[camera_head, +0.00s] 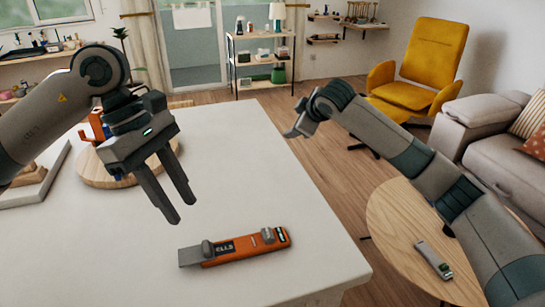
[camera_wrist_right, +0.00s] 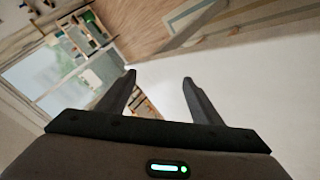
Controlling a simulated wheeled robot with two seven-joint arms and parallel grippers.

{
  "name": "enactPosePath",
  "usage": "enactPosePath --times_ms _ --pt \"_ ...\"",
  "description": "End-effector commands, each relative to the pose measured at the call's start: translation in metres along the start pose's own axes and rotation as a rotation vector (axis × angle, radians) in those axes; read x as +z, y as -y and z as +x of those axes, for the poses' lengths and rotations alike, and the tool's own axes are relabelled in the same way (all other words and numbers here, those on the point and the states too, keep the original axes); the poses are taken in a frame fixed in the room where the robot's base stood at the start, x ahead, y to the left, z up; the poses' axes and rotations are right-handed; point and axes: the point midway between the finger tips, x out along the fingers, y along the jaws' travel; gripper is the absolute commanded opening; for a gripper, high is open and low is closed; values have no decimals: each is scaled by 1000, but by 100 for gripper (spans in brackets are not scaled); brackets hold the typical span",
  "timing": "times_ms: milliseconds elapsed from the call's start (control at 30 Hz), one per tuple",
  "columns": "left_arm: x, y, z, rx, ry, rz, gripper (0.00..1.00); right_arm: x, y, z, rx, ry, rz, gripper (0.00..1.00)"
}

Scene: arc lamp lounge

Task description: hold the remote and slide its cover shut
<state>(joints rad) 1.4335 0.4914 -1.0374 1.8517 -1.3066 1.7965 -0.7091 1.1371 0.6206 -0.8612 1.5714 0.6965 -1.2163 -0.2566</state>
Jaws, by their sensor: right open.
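An orange remote (camera_head: 240,247) with dark lettering lies on the white table near its front edge. A flat grey piece (camera_head: 190,257) sticks out of its left end, beside a raised grey knob (camera_head: 207,249); a second grey block sits near its right end. I cannot tell which grey part is the cover. My left gripper (camera_head: 182,211) is above and to the left of the remote, pointing down, open and empty. My right gripper (camera_head: 297,133) is beyond the table's right edge, away from the remote; the right wrist view shows its fingers (camera_wrist_right: 159,76) apart with nothing between.
A round wooden board (camera_head: 125,172) with an orange object stands behind my left gripper. A pale tray (camera_head: 48,185) is at the table's left. A small grey device (camera_head: 433,260) lies on the round wooden table (camera_head: 400,225) at right. The white table's middle is clear.

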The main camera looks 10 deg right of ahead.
Motion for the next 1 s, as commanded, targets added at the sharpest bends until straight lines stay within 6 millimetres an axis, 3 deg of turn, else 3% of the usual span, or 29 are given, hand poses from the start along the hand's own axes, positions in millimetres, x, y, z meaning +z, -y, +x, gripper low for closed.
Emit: enactPosePath --times_ms 33,200,400,567,700,833,1000 --pt "0 0 0 0 0 0 31 -22 7 -15 -41 -14 -13 59" --pt "0 0 0 0 0 0 31 -74 52 -63 -221 -19 -71 59" --pt "0 0 0 0 0 0 31 -108 110 -130 -433 23 -192 59" --pt "0 0 0 0 0 0 31 -115 152 -189 -588 98 -322 59" --pt "0 0 0 0 0 0 31 -107 178 -240 -701 186 -441 59" --pt "0 0 0 0 0 0 31 -95 194 -278 -779 266 -534 59" --pt "0 0 0 0 0 0 31 -83 202 -308 -835 338 -607 59"
